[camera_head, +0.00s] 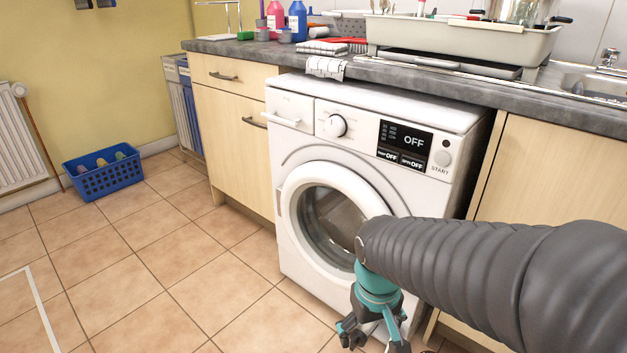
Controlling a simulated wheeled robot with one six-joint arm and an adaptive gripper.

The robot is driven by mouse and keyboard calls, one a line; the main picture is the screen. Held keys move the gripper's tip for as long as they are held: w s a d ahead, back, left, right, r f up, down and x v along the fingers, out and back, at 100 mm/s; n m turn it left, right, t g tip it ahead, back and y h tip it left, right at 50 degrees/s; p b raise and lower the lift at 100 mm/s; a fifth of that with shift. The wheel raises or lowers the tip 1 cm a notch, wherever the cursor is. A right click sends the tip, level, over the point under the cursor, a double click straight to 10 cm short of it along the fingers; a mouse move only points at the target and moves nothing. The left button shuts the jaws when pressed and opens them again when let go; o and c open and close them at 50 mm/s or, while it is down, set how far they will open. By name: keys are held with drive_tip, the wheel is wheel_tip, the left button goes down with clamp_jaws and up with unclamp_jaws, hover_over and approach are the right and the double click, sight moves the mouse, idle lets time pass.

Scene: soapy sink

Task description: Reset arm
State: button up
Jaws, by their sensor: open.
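My arm reaches in from the right in a dark grey ribbed sleeve. My gripper (374,336) hangs from its end, teal and dark grey, pointing down. Its fingers are apart, and I see nothing between them. It is in front of the lower right part of a white washing machine (292,215). The round door of the machine looks shut, and its display reads OFF. My arm hides the machine's lower right side and part of the door's right edge. I cannot tell the distance between the gripper and the machine.
A sink (597,82) is at the right. A blue basket (103,174) stands on the floor near a radiator (18,145).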

drive_tip(key=s+d+r+m+t, duration=0.1)
drive_tip(key=s+d+r+t, duration=0.1)
drive_tip(key=r, duration=0.4)
drive_tip(key=s+d+r+m+t+p, duration=0.1)
drive_tip(key=s+d+r+t, duration=0.1)
drive_tip(key=r, duration=0.4)
drive_tip(key=shift+s+d+m+t, duration=0.4)
drive_tip(key=shift+s+d, duration=0.1)
drive_tip(key=shift+d, duration=0.35)
